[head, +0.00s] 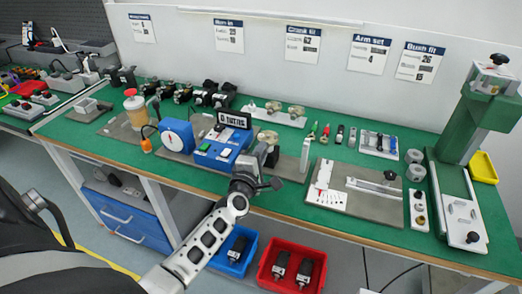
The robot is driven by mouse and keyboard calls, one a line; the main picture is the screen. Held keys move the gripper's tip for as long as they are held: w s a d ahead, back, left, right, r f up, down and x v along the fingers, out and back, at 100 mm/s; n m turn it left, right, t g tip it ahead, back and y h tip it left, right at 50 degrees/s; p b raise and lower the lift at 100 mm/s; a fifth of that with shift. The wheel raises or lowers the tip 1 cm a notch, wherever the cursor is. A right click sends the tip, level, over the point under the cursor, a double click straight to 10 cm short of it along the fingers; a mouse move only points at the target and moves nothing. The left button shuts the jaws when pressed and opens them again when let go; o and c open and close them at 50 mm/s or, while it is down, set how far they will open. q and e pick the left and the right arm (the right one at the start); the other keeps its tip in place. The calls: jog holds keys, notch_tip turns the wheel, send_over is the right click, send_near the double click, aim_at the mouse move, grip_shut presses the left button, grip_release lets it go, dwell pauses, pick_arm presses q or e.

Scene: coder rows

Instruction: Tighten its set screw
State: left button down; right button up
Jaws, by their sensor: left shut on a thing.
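My left gripper (266,160) is over the front middle of the green bench, just right of a blue device with a small display (221,145). It is shut on a small grey part, mostly hidden by the fingers; I cannot tell what part it is. No set screw can be made out at this size. Several slim hand tools (326,133) stand in a row behind and to the right of the gripper. My right gripper is not in view.
A grey plate with a metal bar (370,190) lies right of the gripper, and an upright metal block (305,154) stands close by. A green press (485,115) stands at the right. Blue (236,252) and red bins (292,266) sit below the bench edge.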

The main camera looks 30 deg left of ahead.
pick_arm(q)
jog(key=m, duration=0.5)
jog(key=shift+f+m+p, duration=0.2)
jog(key=shift+m+p, duration=0.1)
jog(key=shift+p, duration=0.1)
jog(key=m, duration=0.5)
jog(key=shift+s+f, duration=0.1)
jog(key=shift+f, duration=0.05)
jog(key=shift+m, duration=0.4)
jog(key=c, duration=1.3)
grip_release()
jog(key=shift+r, duration=0.2)
jog(key=b+v, duration=0.1)
jog(key=v, duration=1.5)
jog(key=shift+d+f, duration=0.1)
